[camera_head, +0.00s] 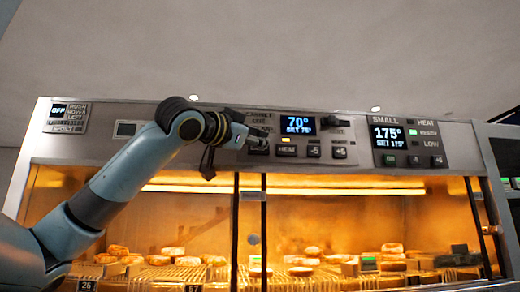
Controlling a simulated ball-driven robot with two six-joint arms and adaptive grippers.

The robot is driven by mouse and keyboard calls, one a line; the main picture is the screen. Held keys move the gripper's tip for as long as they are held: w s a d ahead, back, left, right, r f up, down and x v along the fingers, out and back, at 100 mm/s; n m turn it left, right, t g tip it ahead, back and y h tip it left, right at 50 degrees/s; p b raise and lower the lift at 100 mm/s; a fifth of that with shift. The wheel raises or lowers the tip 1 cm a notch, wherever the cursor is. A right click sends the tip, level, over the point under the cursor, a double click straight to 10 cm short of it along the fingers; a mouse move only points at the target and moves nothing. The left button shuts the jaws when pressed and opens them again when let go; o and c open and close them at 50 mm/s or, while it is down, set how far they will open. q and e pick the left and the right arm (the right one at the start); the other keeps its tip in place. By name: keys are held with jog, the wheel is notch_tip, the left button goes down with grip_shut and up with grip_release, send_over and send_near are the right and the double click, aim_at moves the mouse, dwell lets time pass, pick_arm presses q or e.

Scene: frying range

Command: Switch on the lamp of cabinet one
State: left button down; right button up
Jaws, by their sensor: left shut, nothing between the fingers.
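The cabinet panel (355,151) runs along the top of a lit glass-fronted cabinet. Its middle display (298,125) reads 70° and SET 75°. A small yellow light (286,140) glows below it, above a HEAT button (287,151). Buttons marked -5 (314,151) and +5 (340,152) sit to the right. A dark control (337,122) is right of the display. My left gripper (262,140) is shut and empty, in front of the panel just left of the display, covering part of the lettering there. I cannot tell whether it touches the panel. No lamp switch is clearly readable.
A second display (388,133) at right reads 175°, with buttons below. An OFF sign (58,111) is at far left. Several food pieces (173,251) lie on the rack (190,274) inside. A dark vertical bar (264,235) stands before the glass. The ceiling above is clear.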

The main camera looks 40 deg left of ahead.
pick_arm(q)
jog(key=s+d+p, duration=0.1)
jog(key=s+d, duration=0.2)
jog(key=d, duration=0.1)
jog(key=shift+s+d, duration=0.4)
dwell(0.6)
